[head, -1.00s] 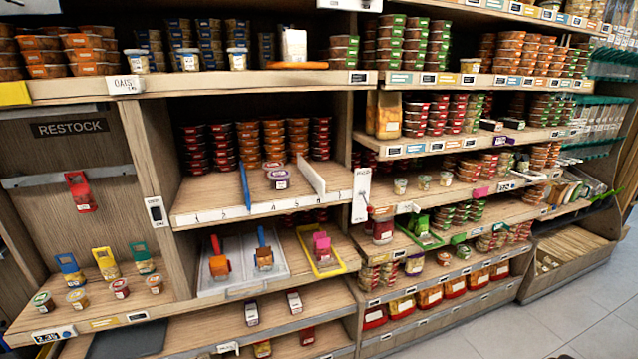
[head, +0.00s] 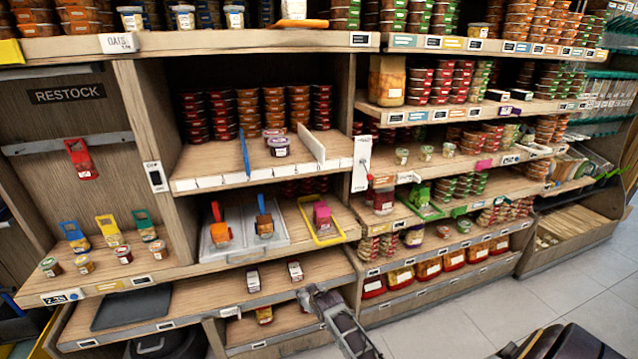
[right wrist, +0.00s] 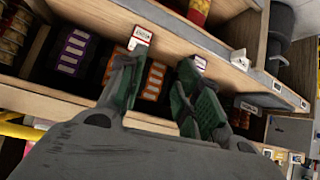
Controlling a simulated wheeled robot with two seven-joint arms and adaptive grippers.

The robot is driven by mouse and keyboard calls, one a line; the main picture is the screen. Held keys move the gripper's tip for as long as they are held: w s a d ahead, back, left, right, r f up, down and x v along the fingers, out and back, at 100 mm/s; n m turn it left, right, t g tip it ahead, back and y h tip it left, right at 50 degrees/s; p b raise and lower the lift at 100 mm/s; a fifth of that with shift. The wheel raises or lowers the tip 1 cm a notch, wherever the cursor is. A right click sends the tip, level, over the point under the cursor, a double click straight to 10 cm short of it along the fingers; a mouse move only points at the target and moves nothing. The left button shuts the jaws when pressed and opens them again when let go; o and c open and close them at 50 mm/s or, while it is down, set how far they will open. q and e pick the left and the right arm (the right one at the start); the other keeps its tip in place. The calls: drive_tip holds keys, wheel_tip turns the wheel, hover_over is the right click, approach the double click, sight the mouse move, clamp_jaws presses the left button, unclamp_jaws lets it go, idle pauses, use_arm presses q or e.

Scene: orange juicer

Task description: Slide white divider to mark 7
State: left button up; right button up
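The white divider (head: 312,146) stands upright on the middle shelf, toward its right end. A strip of marks (head: 235,179) runs along that shelf's front edge; its numbers are too small to read surely. A blue divider (head: 244,153) stands upright to the left. Round tubs (head: 278,146) sit between the two dividers. My right gripper (head: 310,292) is low in front of the bottom shelves, below and apart from the white divider. In the right wrist view it (right wrist: 160,85) shows two green fingers spread with nothing held between them. My left gripper is not in view.
Below the marked shelf are trays with a red (head: 219,232), a brown and a pink scoop-like item (head: 322,214). A vertical post with a white lever-like fitting (head: 361,165) stands right of the divider. Tub stacks (head: 272,112) fill the shelf's back. Open floor (head: 460,325) lies at lower right.

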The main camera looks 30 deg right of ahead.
drive_tip(key=w+d+r+t+b, duration=0.1)
drive_tip(key=w+d+r, duration=0.15)
drive_tip(key=r, duration=0.45)
drive_tip(key=w+d+r+t, duration=0.1)
drive_tip(key=w+r, duration=0.2)
drive_tip(key=r, duration=0.4)
drive_tip(key=m+t+h+b, duration=0.3)
drive_tip(key=t+h, duration=0.1)
drive_tip(key=t, duration=0.2)
approach(319, 143)
drive_tip(key=shift+d+f, duration=0.15)
drive_tip(key=shift+d, duration=0.05)
drive_tip(key=shift+p+x, duration=0.3)
drive_tip(key=shift+x, duration=2.4)
drive_tip(key=shift+w+f, duration=0.1)
drive_tip(key=shift+w, duration=0.25)
drive_tip(key=shift+p+x, duration=0.35)
drive_tip(key=shift+x, duration=1)
drive_tip(key=shift+w+d+f, duration=0.1)
drive_tip(key=shift+w, duration=0.45)
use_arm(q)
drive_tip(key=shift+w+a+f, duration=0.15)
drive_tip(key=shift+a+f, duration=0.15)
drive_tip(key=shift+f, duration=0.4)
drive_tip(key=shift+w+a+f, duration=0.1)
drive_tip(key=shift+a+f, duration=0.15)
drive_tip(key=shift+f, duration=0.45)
